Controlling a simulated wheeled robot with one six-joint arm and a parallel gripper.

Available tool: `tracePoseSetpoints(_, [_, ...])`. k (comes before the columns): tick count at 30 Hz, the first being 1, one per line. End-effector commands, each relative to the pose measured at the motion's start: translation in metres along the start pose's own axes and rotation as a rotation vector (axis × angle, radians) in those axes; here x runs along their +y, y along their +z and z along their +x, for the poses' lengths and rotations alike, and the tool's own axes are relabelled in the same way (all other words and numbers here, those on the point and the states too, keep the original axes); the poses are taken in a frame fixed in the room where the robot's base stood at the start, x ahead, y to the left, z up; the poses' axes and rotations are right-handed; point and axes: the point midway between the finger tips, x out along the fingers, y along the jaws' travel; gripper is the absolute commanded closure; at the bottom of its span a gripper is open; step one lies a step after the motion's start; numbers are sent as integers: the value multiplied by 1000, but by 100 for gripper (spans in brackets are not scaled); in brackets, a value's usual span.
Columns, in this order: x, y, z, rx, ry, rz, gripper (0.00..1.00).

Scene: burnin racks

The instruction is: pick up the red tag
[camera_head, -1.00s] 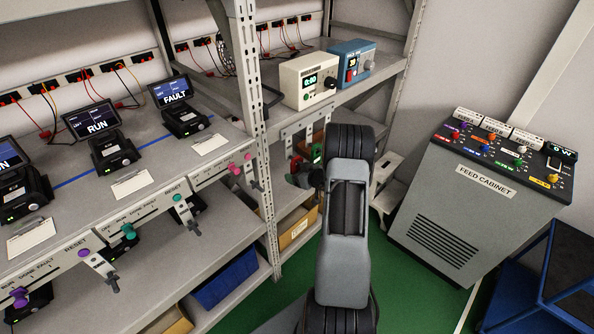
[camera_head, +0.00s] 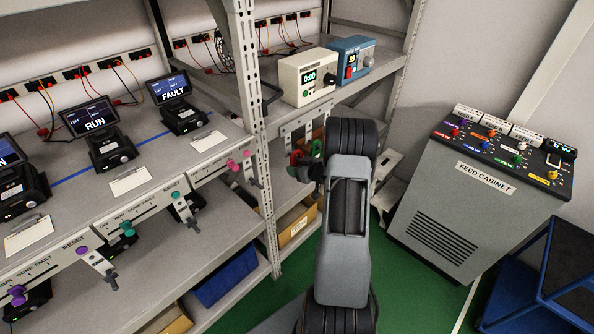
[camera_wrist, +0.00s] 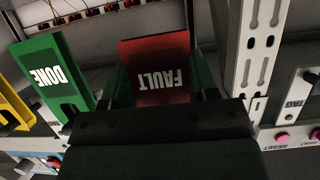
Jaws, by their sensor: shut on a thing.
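The red tag (camera_wrist: 160,70), marked FAULT, is upside down in the wrist view. My gripper (camera_wrist: 162,92) is shut on it, with one finger at each side of the tag. In the head view my gripper (camera_head: 302,168) is partly hidden by my arm, and a small red part of the tag (camera_head: 295,157) shows beside it, in front of the rack's right bay. A green tag (camera_wrist: 57,75), marked DONE, stands just left of my gripper in the wrist view. It also shows in the head view (camera_head: 316,148).
A yellow tag (camera_wrist: 12,105) is at the wrist view's left edge. A perforated rack post (camera_wrist: 258,50) stands close to the right of the red tag. The feed cabinet (camera_head: 470,205) stands at the right, with green floor before it.

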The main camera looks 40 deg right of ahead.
Motion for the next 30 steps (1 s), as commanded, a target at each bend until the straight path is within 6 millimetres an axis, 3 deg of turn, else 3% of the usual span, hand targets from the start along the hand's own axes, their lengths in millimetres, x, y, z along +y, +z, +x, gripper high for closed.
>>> tracePoseSetpoints(18, [1,54,-122,-4,5,6,68])
tracePoseSetpoints(24, [0,64,-149,-4,4,5,68])
tracePoseSetpoints(30, [0,67,-162,-4,1,5,68])
